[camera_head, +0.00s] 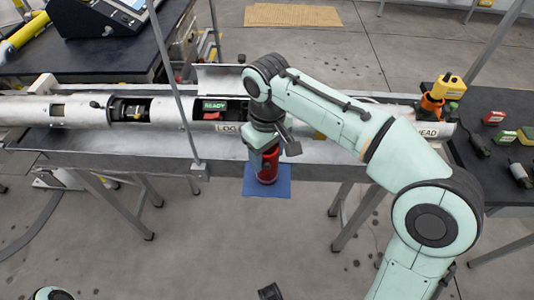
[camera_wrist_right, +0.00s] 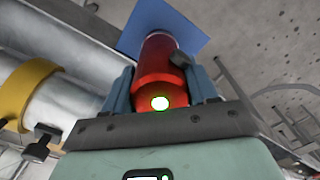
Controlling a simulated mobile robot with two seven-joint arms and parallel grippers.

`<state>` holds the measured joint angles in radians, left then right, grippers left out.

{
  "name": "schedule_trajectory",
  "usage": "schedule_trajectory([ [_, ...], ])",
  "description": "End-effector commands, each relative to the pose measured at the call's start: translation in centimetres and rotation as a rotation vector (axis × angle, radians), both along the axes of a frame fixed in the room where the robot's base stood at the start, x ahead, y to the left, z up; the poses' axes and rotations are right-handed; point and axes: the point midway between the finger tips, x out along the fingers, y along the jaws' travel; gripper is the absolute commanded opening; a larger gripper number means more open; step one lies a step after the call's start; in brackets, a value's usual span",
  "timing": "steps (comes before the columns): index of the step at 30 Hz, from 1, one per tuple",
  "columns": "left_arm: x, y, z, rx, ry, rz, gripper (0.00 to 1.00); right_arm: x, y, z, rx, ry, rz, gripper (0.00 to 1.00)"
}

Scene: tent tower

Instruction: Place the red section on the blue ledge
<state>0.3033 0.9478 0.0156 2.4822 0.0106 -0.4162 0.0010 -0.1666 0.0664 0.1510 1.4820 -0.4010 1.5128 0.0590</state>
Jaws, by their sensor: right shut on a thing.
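The red section (camera_head: 268,168) is a short red cylinder, held upright over the blue ledge. It also shows in the wrist view (camera_wrist_right: 161,62), with a lit green-white spot on its near end. My right gripper (camera_head: 266,151) is shut around it, one finger on each side in the wrist view (camera_wrist_right: 163,88). The blue ledge (camera_head: 281,185) is a flat blue square at the bench's front edge; it also shows in the wrist view (camera_wrist_right: 195,35) behind the red section's far end. I cannot tell whether the section touches the ledge. My left gripper is not in view.
A long white tube (camera_head: 75,112) lies along the bench, with an open bay and raised cover (camera_head: 219,78) beside my right wrist. A thin grey post (camera_head: 182,95) stands left of the gripper. A dark table (camera_head: 502,165) with small items is at right.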

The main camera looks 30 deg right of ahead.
Motion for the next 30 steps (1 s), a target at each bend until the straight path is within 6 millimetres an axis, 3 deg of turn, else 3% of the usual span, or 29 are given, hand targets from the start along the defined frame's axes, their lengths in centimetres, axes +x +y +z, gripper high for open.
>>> schedule_trajectory([
  [10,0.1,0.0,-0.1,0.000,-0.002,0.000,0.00,0.0,0.0,-0.2,0.001,-0.003,0.000,0.08],
  [11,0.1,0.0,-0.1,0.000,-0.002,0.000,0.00,0.0,0.0,-0.3,0.000,-0.001,-0.001,0.60],
  [13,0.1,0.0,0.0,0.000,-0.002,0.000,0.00,0.0,0.0,-0.2,0.000,-0.001,-0.001,0.82],
  [23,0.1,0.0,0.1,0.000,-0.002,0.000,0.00,0.0,0.0,0.0,0.000,-0.001,0.000,0.82],
  [26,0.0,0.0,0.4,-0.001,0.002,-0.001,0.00,0.0,0.0,0.9,0.000,-0.002,0.000,0.82],
  [30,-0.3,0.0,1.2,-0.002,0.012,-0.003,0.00,0.1,0.0,3.6,0.000,-0.005,0.000,0.82],
])
